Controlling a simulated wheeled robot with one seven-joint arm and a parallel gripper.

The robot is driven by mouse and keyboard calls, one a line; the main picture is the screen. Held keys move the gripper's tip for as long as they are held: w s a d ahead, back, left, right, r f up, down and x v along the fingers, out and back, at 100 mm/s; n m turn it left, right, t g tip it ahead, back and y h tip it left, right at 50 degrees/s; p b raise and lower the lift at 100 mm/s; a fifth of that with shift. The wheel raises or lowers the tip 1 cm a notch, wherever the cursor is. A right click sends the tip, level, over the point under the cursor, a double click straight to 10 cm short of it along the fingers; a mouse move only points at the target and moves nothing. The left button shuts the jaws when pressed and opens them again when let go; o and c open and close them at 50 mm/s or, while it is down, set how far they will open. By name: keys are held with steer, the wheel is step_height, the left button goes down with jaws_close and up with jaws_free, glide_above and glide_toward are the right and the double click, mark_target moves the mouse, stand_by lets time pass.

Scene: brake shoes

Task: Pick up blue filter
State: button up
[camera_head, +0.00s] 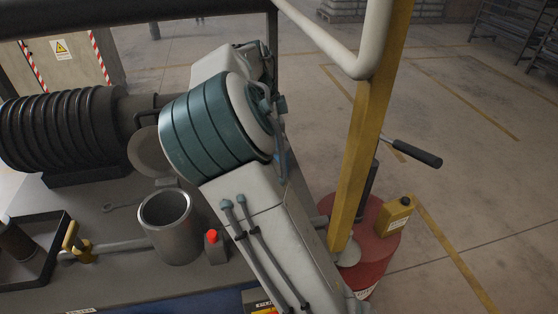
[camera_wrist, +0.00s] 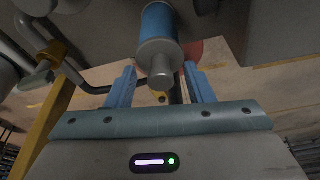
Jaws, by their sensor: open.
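The blue filter (camera_wrist: 160,24) shows in the wrist view at top centre, a blue cylinder with a grey collar and a narrower grey end that points toward my gripper. My gripper (camera_wrist: 160,70) is open, with one blue finger to the left and one to the right of the filter's grey end in the picture. I see no grip on the filter, and I cannot tell how deep it sits between the fingers. In the head view my arm fills the middle, and neither the gripper nor the filter can be made out.
A yellow post (camera_head: 360,150) stands right of my arm. A yellow canister (camera_head: 395,215) sits on a red drum (camera_head: 375,250).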

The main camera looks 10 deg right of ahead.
jaws_close()
